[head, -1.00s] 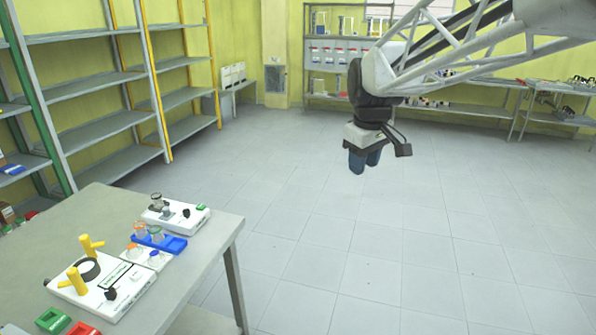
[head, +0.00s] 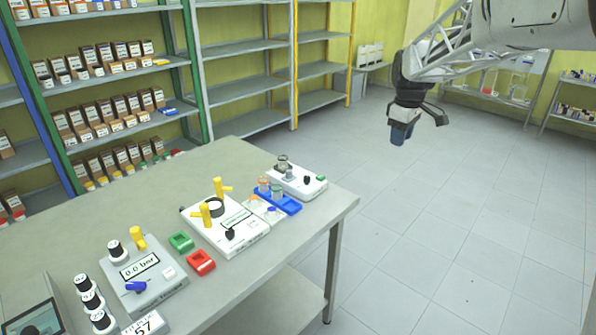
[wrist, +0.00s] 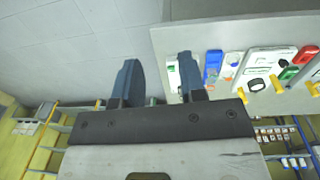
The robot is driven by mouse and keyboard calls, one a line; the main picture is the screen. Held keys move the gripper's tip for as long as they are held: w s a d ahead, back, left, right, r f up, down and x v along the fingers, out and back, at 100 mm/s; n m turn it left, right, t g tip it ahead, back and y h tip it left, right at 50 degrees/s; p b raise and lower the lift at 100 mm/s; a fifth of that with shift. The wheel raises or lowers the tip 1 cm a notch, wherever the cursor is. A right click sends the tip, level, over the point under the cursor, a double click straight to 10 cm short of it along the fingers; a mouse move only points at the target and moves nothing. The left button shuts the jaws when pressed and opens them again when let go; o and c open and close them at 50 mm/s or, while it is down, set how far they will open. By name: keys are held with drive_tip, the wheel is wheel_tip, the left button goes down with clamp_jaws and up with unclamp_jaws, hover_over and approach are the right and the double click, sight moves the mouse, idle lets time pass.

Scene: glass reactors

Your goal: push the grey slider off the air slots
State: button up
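My gripper (head: 400,131) hangs over the open floor to the right of the table, well apart from everything on it. In the wrist view its two blue fingers (wrist: 157,80) stand wide apart with nothing between them. I cannot make out a grey slider or air slots for certain. A white device (head: 309,187) at the table's right end carries a glass with a grey top, a grey part, a black knob and a green piece. A larger white device (head: 235,236) has two yellow handles, a black ring and a black knob.
The grey table (head: 190,180) also bears a blue rack (head: 289,206) with jars, a green tray (head: 181,242), a red tray (head: 201,262) and a grey box reading 0.0 bar (head: 148,284). Shelves (head: 108,100) stand behind. The floor at right is clear.

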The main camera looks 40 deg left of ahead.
drive_tip(key=a+f+n, duration=0.2)
drive_tip(key=a+f, duration=0.2)
drive_tip(key=a, duration=0.5)
drive_tip(key=a+f+n, duration=0.2)
drive_tip(key=a+f, duration=0.1)
drive_tip(key=a, duration=0.7)
drive_tip(key=n, duration=0.5)
hover_over(289, 171)
drive_tip(key=shift+g, duration=0.3)
wheel_tip(289, 171, down, 10)
drive_tip(key=shift+a+f, duration=0.1)
drive_tip(key=shift+f, duration=0.1)
drive_tip(key=shift+f, duration=3.9)
drive_tip(key=shift+c, duration=0.5)
drive_tip(key=shift+w, duration=0.1)
clamp_jaws()
